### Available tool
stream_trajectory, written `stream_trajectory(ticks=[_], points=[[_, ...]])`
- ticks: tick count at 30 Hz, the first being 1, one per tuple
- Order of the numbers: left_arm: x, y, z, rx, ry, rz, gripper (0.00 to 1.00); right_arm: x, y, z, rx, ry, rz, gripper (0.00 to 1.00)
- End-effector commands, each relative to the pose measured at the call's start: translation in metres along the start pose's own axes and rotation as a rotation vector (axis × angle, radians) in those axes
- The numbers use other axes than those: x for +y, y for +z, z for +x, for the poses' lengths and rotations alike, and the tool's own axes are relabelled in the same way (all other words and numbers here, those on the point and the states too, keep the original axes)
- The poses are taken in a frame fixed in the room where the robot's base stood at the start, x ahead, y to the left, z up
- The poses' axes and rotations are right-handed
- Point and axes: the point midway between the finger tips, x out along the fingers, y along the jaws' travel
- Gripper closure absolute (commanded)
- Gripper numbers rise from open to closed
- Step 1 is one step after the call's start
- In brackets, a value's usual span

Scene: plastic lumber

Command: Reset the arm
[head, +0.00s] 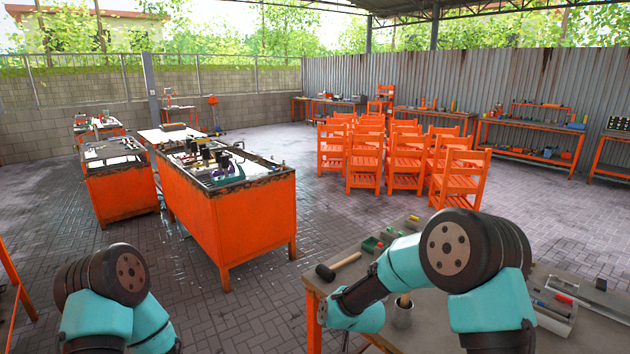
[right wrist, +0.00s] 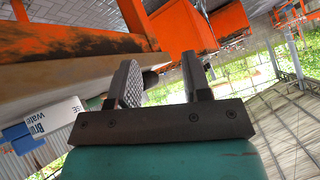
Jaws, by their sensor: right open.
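My right gripper (right wrist: 162,76) is open in the right wrist view, with its two dark fingers apart and nothing seen between them. In the head view my right arm reaches over the grey-topped workbench (head: 590,270) and bends back down at its left end. The gripper's fingers are not clear there. My left arm is folded at the lower left of the head view, and its gripper is not seen.
An orange workstation (head: 240,222) and several orange chairs (head: 459,175) stand beyond. Open brick floor lies between.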

Motion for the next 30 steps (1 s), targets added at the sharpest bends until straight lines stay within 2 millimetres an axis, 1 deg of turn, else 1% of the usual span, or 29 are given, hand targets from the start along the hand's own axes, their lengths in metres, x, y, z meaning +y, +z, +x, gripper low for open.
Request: stream_trajectory(ticks=[1, 3, 5, 6, 8, 9, 11, 12, 14, 15, 16, 17, 18, 21, 24, 25, 27, 30], points=[[0.0, 0.0, 0.0, 0.0, 0.0, 0.0, 0.57, 0.003, 0.021, -0.002, -0.017, 0.007, 0.026, 0.56], [0.0, 0.0, 0.0, 0.0, 0.0, 0.0, 0.57, 0.012, 0.047, -0.004, -0.044, 0.02, 0.06, 0.56], [0.0, 0.0, 0.0, 0.0, 0.0, 0.0, 0.57, 0.022, 0.069, -0.007, -0.071, 0.031, 0.087, 0.56], [0.0, 0.0, 0.0, 0.0, 0.0, 0.0, 0.57, 0.03, 0.084, -0.009, -0.094, 0.04, 0.104, 0.56], [0.0, 0.0, 0.0, 0.0, 0.0, 0.0, 0.57, 0.043, 0.108, -0.013, -0.131, 0.051, 0.13, 0.56], [0.0, 0.0, 0.0, 0.0, 0.0, 0.0, 0.57, 0.052, 0.125, -0.017, -0.159, 0.059, 0.148, 0.56], [0.0, 0.0, 0.0, 0.0, 0.0, 0.0, 0.57, 0.066, 0.153, -0.024, -0.204, 0.071, 0.179, 0.56], [0.0, 0.0, 0.0, 0.0, 0.0, 0.0, 0.57, 0.075, 0.173, -0.029, -0.238, 0.08, 0.202, 0.56], [0.0, 0.0, 0.0, 0.0, 0.0, 0.0, 0.57, 0.088, 0.205, -0.04, -0.291, 0.09, 0.238, 0.56], [0.0, 0.0, 0.0, 0.0, 0.0, 0.0, 0.57, 0.095, 0.226, -0.048, -0.327, 0.096, 0.263, 0.56], [0.0, 0.0, 0.0, 0.0, 0.0, 0.0, 0.57, 0.1, 0.242, -0.054, -0.354, 0.101, 0.284, 0.56], [0.0, 0.0, 0.0, 0.0, 0.0, 0.0, 0.57, 0.104, 0.258, -0.061, -0.381, 0.105, 0.305, 0.56], [0.0, 0.0, 0.0, 0.0, 0.0, 0.0, 0.57, 0.109, 0.279, -0.071, -0.417, 0.109, 0.331, 0.56], [0.0, 0.0, 0.0, 0.0, 0.0, 0.0, 0.57, 0.115, 0.324, -0.095, -0.497, 0.115, 0.396, 0.56], [0.0, 0.0, 0.0, 0.0, 0.0, 0.0, 0.57, 0.116, 0.355, -0.114, -0.554, 0.115, 0.442, 0.56], [0.0, 0.0, 0.0, 0.0, 0.0, 0.0, 0.57, 0.116, 0.361, -0.118, -0.566, 0.115, 0.452, 0.56], [0.0, 0.0, 0.0, 0.0, 0.0, 0.0, 0.57, 0.116, 0.37, -0.124, -0.583, 0.114, 0.466, 0.56], [0.0, 0.0, 0.0, 0.0, 0.0, 0.0, 0.57, 0.115, 0.373, -0.127, -0.59, 0.114, 0.473, 0.56]])
